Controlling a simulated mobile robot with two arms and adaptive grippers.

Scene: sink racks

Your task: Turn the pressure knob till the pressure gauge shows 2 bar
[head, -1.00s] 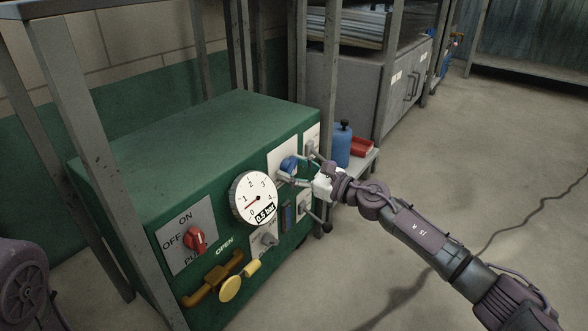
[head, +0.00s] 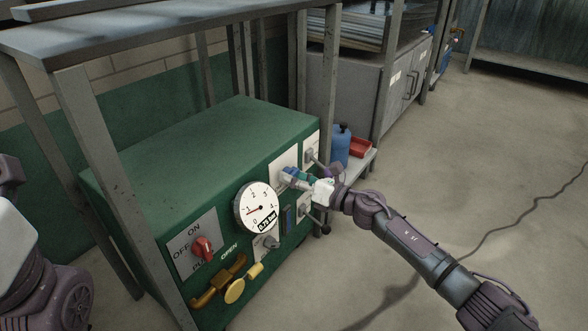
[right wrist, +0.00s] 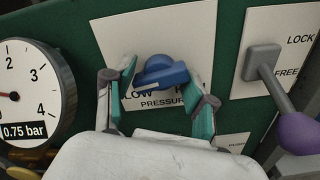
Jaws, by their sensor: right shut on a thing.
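The pressure knob is blue and sits on a white plate marked LOW and PRESSURE in the right wrist view (right wrist: 162,72). My right gripper (right wrist: 166,88) is shut on it, with one teal-padded finger on each side. The round white pressure gauge (head: 257,207) is left of the knob on the green cabinet's front. In the right wrist view the gauge (right wrist: 28,85) has a digital display reading 0.75 bar. Part of my left arm shows at the left edge of the head view, but its gripper does not.
The lock lever (right wrist: 268,72) with a purple ball end is close to the right of my right gripper. The red ON/OFF switch (head: 203,247) and yellow valve handle (head: 235,291) are lower left. A table leg (head: 110,175) stands before the cabinet (head: 200,150).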

